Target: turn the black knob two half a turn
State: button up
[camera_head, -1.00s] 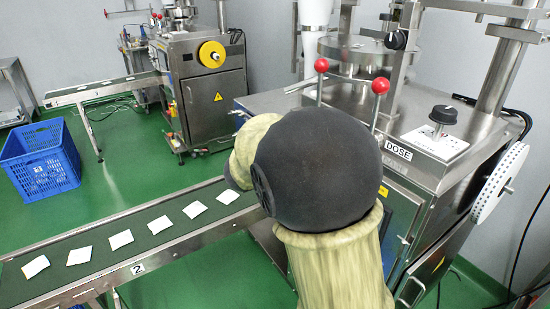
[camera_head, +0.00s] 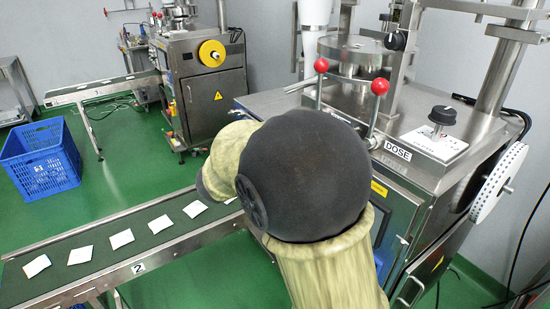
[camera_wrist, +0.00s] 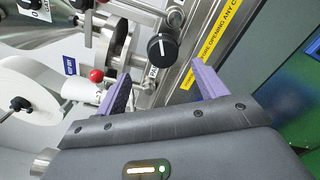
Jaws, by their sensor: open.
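In the wrist view a round black knob (camera_wrist: 162,47) with a white pointer line sits on the steel machine, beyond the gap between my fingers. A partly hidden label is beside it. My gripper (camera_wrist: 162,72) is open and empty, its two purple fingers apart and not visibly touching the knob. In the head view one black knob (camera_head: 443,115) stands on the machine top by a white card, and another (camera_head: 396,40) is on the upper frame. I cannot tell which is knob two. My arm hides my gripper in the head view.
Two red-ball levers (camera_head: 379,87) rise from the machine top by the DOSE label (camera_head: 398,150); one red ball (camera_wrist: 96,75) shows beside my left finger. A yellow warning strip (camera_wrist: 213,47) is near the right finger. A conveyor (camera_head: 110,245) carries several white teabags.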

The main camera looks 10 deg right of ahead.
jog(key=p+v, duration=0.1)
jog(key=v, duration=0.7)
dwell(0.8)
jog(key=shift+r, duration=0.15)
dwell(0.3)
jog(key=p+v, duration=0.1)
jog(key=v, duration=1.6)
jog(key=shift+a+p, duration=0.2)
jog(key=shift+p, duration=0.2)
